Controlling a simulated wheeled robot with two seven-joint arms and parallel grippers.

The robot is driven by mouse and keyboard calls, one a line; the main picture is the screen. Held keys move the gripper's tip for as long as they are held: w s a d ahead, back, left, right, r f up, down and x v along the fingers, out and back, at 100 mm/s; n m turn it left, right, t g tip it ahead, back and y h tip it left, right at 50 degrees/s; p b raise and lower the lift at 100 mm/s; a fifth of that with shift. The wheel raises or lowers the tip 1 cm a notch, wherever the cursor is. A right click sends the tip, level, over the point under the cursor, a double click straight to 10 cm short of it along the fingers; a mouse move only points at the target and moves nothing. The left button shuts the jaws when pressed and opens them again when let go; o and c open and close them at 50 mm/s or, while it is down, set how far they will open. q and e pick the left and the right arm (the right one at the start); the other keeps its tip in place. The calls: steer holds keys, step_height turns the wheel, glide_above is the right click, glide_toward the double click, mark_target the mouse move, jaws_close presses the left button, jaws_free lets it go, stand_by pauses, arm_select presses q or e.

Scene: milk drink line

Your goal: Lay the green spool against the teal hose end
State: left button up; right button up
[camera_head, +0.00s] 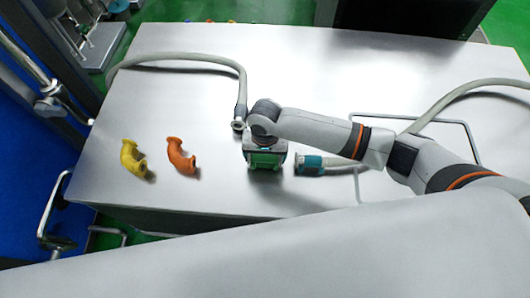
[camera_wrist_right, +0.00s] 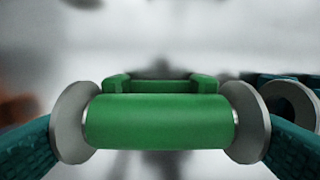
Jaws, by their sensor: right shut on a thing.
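My right gripper (camera_head: 265,160) is over the front of the table, shut on the green spool. In the right wrist view the green spool (camera_wrist_right: 158,122) lies crosswise, its two grey flanges between the teal finger pads. In the head view the spool is mostly hidden by the gripper. The teal hose end (camera_head: 309,165) lies just right of the gripper. Its grey ring (camera_wrist_right: 289,104) shows at the right of the wrist view, close to the spool's right flange and partly behind it. I cannot tell whether they touch. My left gripper is not in view.
An orange elbow pipe (camera_head: 181,155) and a yellow elbow pipe (camera_head: 132,158) lie on the grey table (camera_head: 200,112) to the left. A grey hose (camera_head: 185,58) curves across the back and ends near my right wrist. The table between the orange pipe and gripper is clear.

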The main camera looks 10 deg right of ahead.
steer(key=shift+f, duration=0.4)
stand_by(0.3)
steer(key=o, duration=1.1)
steer(key=shift+f, duration=0.1)
step_height(320, 180, up, 12)
steer(key=shift+r, duration=0.1)
